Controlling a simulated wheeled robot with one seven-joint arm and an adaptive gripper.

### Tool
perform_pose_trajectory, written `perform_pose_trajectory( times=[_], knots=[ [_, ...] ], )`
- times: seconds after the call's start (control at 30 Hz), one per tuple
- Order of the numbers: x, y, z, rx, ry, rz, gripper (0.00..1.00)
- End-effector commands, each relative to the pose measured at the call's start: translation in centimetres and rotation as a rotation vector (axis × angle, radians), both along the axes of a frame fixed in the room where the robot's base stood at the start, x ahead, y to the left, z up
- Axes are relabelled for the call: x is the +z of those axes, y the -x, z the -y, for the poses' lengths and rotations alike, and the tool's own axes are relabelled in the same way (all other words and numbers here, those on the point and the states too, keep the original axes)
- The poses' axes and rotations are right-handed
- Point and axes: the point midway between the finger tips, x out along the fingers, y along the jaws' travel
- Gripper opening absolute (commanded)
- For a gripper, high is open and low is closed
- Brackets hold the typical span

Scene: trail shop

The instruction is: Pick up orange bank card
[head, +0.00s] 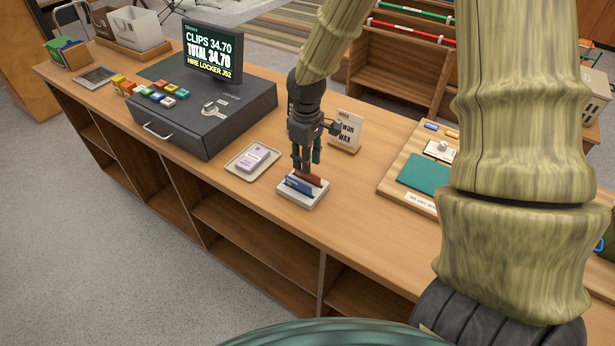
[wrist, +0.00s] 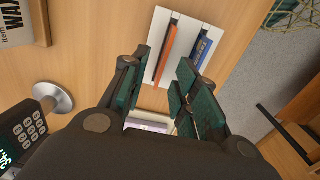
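The orange bank card (head: 309,179) stands on edge in a white slotted holder (head: 314,199) near the counter's front edge. A blue card (head: 298,186) stands in the slot beside it. In the wrist view the orange card (wrist: 166,54) and the blue card (wrist: 202,45) show as thin edges in the holder (wrist: 184,38). My gripper (head: 303,166) points down just above the holder. In the wrist view its dark green finger pads (wrist: 163,72) are apart, with the orange card in line with the gap. I cannot tell whether either finger touches the card.
A tray (head: 236,169) with a lilac pack lies left of the holder. A till (head: 190,112) stands farther left. A wax sign (head: 347,128) is behind my gripper, and a keypad terminal (wrist: 28,130) shows in the wrist view. A wooden board (head: 391,182) lies to the right.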

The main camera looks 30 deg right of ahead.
Motion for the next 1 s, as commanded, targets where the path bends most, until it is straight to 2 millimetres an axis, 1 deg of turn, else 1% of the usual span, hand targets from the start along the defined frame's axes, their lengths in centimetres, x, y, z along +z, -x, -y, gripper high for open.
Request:
perform_pose_trajectory(
  times=[0.33, 0.5, 0.63, 0.87, 1.0],
  knots=[
    [-3.0, 0.4, -0.2, 0.001, 0.001, -0.004, 0.29],
    [-4.2, 0.4, -0.2, 0.002, 0.002, -0.001, 0.29],
    [-4.6, 0.3, -0.2, 0.001, 0.001, 0.0, 0.29],
    [-4.7, 0.3, -0.2, 0.001, 0.001, 0.0, 0.29],
    [-4.7, 0.3, -0.2, 0.001, 0.001, 0.0, 0.11]
  ],
)
